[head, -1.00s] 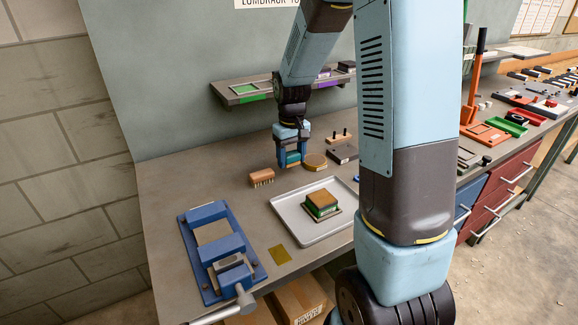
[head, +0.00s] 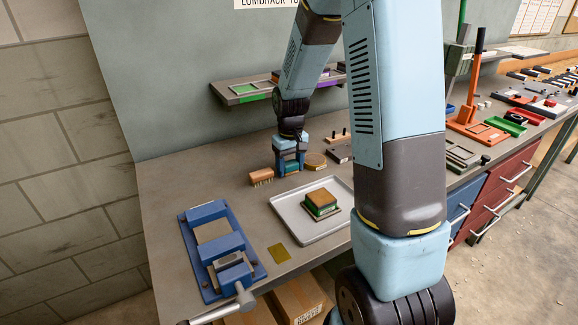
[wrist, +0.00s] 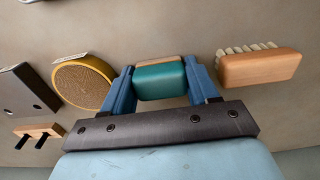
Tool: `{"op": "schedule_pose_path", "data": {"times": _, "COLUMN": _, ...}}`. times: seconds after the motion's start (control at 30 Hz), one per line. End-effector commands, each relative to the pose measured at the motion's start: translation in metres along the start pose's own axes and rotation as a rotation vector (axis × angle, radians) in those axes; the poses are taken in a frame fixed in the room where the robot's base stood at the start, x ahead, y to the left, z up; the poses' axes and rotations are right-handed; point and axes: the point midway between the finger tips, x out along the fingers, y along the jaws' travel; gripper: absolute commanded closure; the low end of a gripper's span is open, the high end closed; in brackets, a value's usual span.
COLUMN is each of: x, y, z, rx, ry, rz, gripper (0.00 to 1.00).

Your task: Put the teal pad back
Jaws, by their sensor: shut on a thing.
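The teal pad (wrist: 160,82) is a small rounded block with a tan wooden layer on its far side in the wrist view. My gripper (wrist: 159,68) is shut on it, one blue finger at each side. In the head view the teal pad (head: 291,167) shows between the fingers, low over the back of the bench. I cannot tell whether it touches the bench top. It is between the wooden brush (head: 261,176) and the round tan disc (head: 315,161), apart from both.
A grey tray (head: 284,205) in front holds a stacked green and wooden block (head: 321,203). A blue vise (head: 215,240) stands front left. A dark block (head: 339,154) and a small wooden peg rack (head: 339,137) are right of the disc. A shelf (head: 240,99) runs above behind.

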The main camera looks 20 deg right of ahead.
Motion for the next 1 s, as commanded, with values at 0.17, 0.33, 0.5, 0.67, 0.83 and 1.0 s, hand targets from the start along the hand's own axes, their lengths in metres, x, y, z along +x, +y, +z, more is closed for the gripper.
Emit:
{"op": "schedule_pose_path", "data": {"times": 0.17, "x": 0.012, "y": -0.001, "z": 0.005, "rx": 0.000, "ry": -0.017, "rz": -0.003, "gripper": 0.69}}
{"op": "schedule_pose_path", "data": {"times": 0.33, "x": 0.013, "y": -0.001, "z": 0.006, "rx": -0.001, "ry": -0.018, "rz": -0.003, "gripper": 0.29}}
{"op": "schedule_pose_path", "data": {"times": 0.5, "x": 0.009, "y": -0.002, "z": 0.005, "rx": -0.001, "ry": -0.016, "rz": -0.003, "gripper": 0.16}}
{"op": "schedule_pose_path", "data": {"times": 0.67, "x": -0.010, "y": -0.002, "z": 0.005, "rx": -0.002, "ry": -0.015, "rz": -0.003, "gripper": 0.15}}
{"op": "schedule_pose_path", "data": {"times": 0.83, "x": -0.045, "y": -0.002, "z": 0.003, "rx": -0.002, "ry": -0.010, "rz": -0.002, "gripper": 0.15}}
{"op": "schedule_pose_path", "data": {"times": 1.0, "x": -0.080, "y": -0.001, "z": 0.002, "rx": -0.002, "ry": -0.008, "rz": -0.001, "gripper": 0.15}}
